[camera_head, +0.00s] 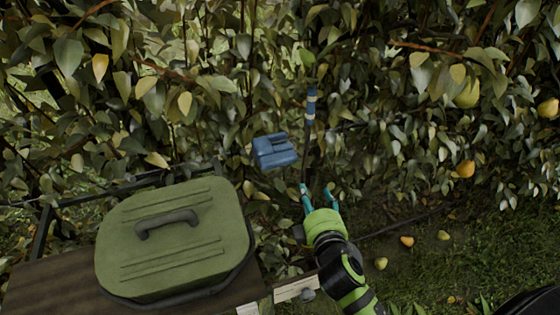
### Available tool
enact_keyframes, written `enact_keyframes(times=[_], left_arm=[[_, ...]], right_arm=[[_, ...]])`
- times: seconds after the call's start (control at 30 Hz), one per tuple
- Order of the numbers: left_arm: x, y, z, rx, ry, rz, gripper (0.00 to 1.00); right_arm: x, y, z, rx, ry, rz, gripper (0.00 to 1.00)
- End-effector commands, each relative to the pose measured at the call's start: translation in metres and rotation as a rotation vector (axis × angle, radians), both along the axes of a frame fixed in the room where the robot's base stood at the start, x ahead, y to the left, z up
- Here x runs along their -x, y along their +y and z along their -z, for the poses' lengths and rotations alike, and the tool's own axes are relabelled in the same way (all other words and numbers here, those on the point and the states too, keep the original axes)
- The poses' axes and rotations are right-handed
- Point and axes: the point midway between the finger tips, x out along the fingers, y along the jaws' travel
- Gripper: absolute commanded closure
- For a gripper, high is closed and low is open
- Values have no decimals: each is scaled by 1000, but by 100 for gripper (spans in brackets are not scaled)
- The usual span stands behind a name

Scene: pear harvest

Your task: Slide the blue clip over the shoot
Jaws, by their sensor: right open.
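The blue clip (276,152) is a blocky piece with a slot along its top. It shows in front of the leaves, left of the shoot and apart from it in the picture. The shoot (311,107) is a thin upright stem with blue and pale bands near its top. Its lower part runs dark down toward my right gripper (320,190). That gripper has teal fingers, spread apart and pointing up the picture. It is empty, below and right of the clip. My left gripper is not in view.
A green lidded box (190,262) with a dark handle stands on a dark wooden surface (45,285) at lower left. Dense pear foliage fills the back. Several pears hang or lie on the grass at right. A dark hose or wire (400,222) crosses the ground there.

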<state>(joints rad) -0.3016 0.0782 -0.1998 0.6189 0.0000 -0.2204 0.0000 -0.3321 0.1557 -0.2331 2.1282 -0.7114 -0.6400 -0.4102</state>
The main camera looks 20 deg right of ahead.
Motion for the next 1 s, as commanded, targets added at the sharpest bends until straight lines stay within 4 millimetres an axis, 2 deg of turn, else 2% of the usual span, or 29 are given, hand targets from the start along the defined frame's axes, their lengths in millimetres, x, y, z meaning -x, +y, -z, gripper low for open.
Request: enact_keyframes(times=[0.03, 0.1, 0.2, 0.3, 0.7, 0.83, 1.0], left_arm=[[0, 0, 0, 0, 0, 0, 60], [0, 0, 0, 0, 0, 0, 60], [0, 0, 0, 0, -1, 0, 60], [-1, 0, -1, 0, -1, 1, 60], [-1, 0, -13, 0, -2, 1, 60], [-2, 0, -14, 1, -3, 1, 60], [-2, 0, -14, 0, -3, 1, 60]], right_arm=[[-12, 11, -13, 102, -67, -66, 43], [-23, 26, -27, 226, -142, -143, 43], [-29, 41, -39, 338, -208, -214, 43], [-35, 48, -44, 383, -236, -244, 43], [-89, 50, -45, 384, -237, -243, 43], [-99, 50, -44, 383, -236, -243, 43], [-102, 50, -43, 382, -236, -243, 43]])
